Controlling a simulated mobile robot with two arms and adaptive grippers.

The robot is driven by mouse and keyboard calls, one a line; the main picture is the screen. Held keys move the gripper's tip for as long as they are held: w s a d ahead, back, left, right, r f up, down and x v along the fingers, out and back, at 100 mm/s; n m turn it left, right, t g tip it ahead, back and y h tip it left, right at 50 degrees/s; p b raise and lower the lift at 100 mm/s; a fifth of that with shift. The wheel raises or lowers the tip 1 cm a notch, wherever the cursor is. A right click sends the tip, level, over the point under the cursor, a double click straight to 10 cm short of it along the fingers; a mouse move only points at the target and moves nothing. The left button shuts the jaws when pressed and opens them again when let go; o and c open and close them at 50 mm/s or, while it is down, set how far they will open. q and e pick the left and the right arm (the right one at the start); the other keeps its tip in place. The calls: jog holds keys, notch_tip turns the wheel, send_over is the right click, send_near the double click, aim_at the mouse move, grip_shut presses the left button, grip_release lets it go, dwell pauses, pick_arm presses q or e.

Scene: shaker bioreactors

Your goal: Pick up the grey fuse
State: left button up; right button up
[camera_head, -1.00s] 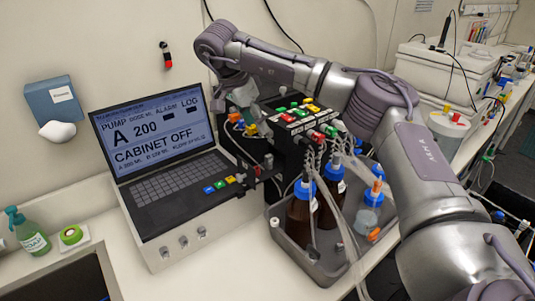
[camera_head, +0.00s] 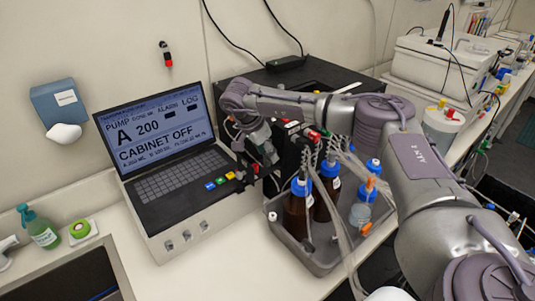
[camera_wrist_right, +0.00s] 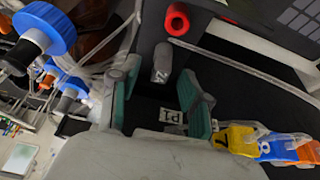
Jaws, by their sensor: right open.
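The grey fuse (camera_wrist_right: 162,62) is a small upright-looking cylinder with a dark mark on it, on a black panel in the right wrist view. My right gripper (camera_wrist_right: 162,75) is open, with one teal-padded finger on each side of the fuse's line. The fuse sits near the fingertips; I cannot tell whether either finger touches it. In the head view my right gripper (camera_head: 262,152) points down at the black unit beside the laptop-like console, and I cannot make out the fuse there. My left gripper is not in view.
A red fuse-like cylinder (camera_wrist_right: 177,19) stands just beyond the grey one. Yellow and blue connectors (camera_wrist_right: 268,143) lie close on the right. Blue-capped bottles and tubes (camera_head: 299,200) stand in a grey tray (camera_head: 318,262). The console (camera_head: 165,165) is to the left.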

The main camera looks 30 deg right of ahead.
jog(key=shift+a, duration=0.15)
jog(key=shift+c, duration=0.7)
jog(key=shift+r, duration=0.1)
jog(key=c, duration=0.5)
jog(key=shift+c, duration=1)
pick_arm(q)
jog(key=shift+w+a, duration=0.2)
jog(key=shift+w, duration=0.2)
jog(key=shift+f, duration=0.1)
